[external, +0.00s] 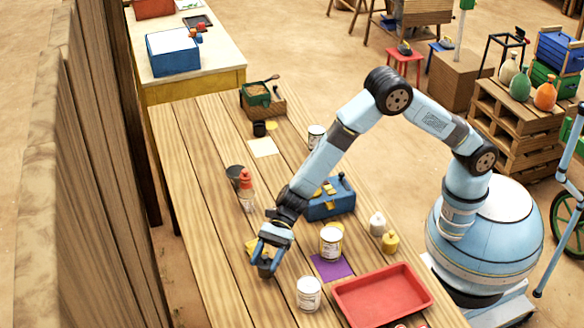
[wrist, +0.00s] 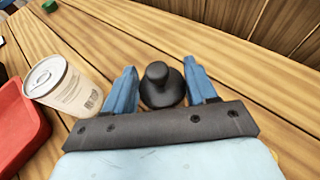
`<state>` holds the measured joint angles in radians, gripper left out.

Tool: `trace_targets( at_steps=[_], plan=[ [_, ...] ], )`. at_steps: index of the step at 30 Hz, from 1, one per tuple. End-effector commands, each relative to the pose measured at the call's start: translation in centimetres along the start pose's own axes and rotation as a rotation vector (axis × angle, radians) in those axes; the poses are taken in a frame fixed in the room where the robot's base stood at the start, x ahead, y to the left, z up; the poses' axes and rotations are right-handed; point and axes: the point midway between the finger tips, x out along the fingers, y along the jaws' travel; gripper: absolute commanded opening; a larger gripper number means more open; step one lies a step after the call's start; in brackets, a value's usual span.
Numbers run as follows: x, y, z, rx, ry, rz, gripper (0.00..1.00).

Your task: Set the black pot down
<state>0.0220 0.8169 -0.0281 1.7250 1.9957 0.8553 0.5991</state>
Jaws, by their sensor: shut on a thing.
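My gripper (external: 266,262) is low over the near left part of the wooden table (external: 205,205). It is shut on the black pot (external: 265,268), a small dark round thing. In the wrist view the black pot (wrist: 160,88) sits between the two blue fingers, with a narrower round knob on top. It looks upright. I cannot tell whether its underside touches the planks.
A white can (external: 308,294) stands to the right of my gripper, with a red tray (external: 382,296) beyond it. Another can (external: 330,243) is by a purple square (external: 332,268). A red bottle (external: 246,190) and a dark cup (external: 235,176) stand farther back.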

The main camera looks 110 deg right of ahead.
Motion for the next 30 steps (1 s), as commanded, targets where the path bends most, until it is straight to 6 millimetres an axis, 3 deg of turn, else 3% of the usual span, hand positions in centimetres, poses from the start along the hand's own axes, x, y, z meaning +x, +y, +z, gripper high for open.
trace_targets(
  at_steps=[5, 14, 15, 23, 30],
  plan=[
    [0.9, 0.1, -2.3, 0.002, 0.002, 0.001, 0.14],
    [0.9, 0.1, -2.5, 0.000, 0.001, 0.000, 0.14],
    [0.9, 0.1, -2.6, 0.001, 0.002, 0.000, 0.57],
    [0.9, 0.1, -2.6, 0.001, 0.002, 0.000, 0.82],
    [0.9, 0.1, -2.5, 0.001, 0.002, 0.000, 0.82]
  ],
)
